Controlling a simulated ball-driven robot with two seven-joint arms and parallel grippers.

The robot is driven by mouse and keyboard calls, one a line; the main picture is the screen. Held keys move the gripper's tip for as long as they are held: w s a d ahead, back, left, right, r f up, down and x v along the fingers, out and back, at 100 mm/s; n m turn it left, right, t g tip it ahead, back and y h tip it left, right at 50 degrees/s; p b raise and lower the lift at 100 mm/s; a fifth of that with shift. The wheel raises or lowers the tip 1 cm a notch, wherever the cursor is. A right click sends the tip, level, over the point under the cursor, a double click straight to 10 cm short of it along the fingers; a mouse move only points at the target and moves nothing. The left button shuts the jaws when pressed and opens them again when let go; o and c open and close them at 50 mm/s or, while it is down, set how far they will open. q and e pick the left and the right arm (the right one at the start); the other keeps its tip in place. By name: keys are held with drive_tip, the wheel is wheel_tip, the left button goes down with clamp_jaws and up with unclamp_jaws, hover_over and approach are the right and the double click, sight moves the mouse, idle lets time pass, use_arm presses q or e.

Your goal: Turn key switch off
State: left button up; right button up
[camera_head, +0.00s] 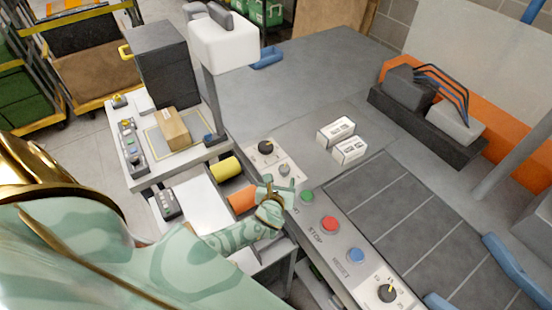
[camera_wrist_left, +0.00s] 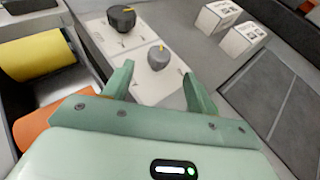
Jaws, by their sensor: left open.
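A control panel runs from the middle to the lower right in the head view. At its far end a white plate (camera_head: 298,158) carries a black knob (camera_head: 265,147) and a smaller grey knob (camera_head: 285,170). In the left wrist view the black knob (camera_wrist_left: 122,17) and the grey knob (camera_wrist_left: 158,57) each have a yellow mark. Another black knob (camera_head: 387,293) sits at the panel's near end. I cannot tell which is the key switch. My left gripper (camera_head: 275,187) is open and empty, its fingers (camera_wrist_left: 158,82) just short of the grey knob, apart from it. My right gripper is out of view.
Green (camera_head: 307,196), red (camera_head: 330,224) and blue (camera_head: 356,255) buttons line the panel. Two white boxes (camera_head: 335,132) lie beyond it. A yellow roll (camera_head: 225,168) and an orange roll (camera_head: 241,200) sit left of the panel. The grey surface behind is mostly clear.

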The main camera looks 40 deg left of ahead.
use_arm(q)
drive_tip(key=p+v, duration=0.1)
drive_tip(key=v, duration=0.6)
drive_tip(key=shift+s, duration=0.1)
